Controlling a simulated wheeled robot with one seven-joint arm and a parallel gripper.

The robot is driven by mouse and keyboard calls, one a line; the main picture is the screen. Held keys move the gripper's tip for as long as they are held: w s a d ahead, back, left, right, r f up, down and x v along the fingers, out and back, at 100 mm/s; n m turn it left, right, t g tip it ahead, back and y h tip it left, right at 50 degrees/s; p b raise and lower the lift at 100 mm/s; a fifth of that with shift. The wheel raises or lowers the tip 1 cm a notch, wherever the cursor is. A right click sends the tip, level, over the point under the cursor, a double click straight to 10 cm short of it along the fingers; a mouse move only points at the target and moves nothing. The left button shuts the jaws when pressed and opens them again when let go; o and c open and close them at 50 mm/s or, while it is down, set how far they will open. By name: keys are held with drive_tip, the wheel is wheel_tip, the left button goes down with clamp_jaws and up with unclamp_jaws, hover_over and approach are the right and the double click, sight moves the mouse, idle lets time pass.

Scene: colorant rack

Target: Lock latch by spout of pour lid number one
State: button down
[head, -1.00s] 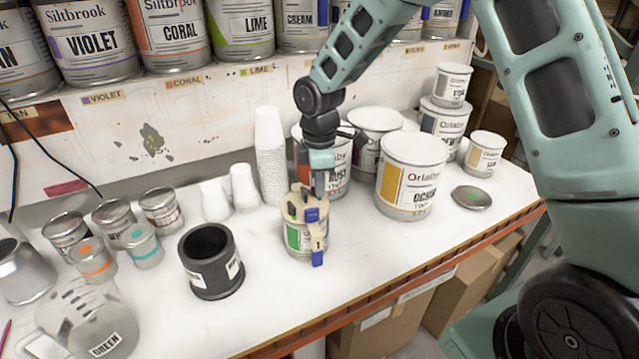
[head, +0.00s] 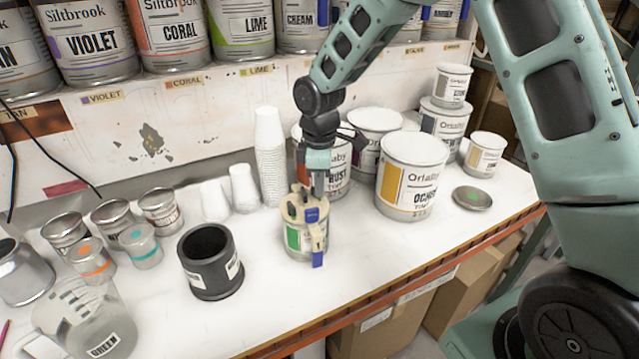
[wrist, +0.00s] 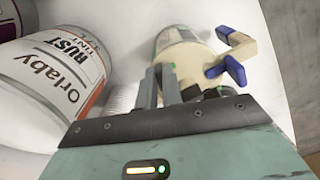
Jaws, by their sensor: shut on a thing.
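The cream pour lid (head: 303,209) sits on a small can (head: 297,238) with a green label, near the front of the bench. Blue-tipped parts and a cream arm stick out on the lid's front side. In the wrist view the lid (wrist: 203,62) shows blue pieces (wrist: 228,70) at its right side, and dark pieces partly hidden by my gripper's body. My gripper (head: 318,192) points down at the lid's back edge. In the wrist view its two grey fingers (wrist: 160,78) are close together at the lid's rim, shut on a small part of the lid that they mostly hide.
A rust tint can (wrist: 52,72) stands close behind my gripper, with a stack of white cups (head: 269,160) to its left. An ochre can (head: 410,178) is to the right. A black cup (head: 210,262) stands left of the lidded can. The bench front is clear.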

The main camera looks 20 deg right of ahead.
drive_tip(key=shift+m+b, duration=0.45)
drive_tip(key=shift+m, duration=1.45)
idle(0.4)
drive_tip(key=shift+s+a+m+b, duration=0.15)
drive_tip(key=shift+m+b, duration=0.15)
drive_tip(key=shift+m, duration=1.7)
idle(1.1)
drive_tip(key=c, duration=1.5)
unclamp_jaws()
drive_tip(key=shift+c, duration=0.2)
wheel_tip(320, 180, up, 17)
drive_tip(key=b, duration=0.3)
drive_tip(key=shift+r, duration=0.2)
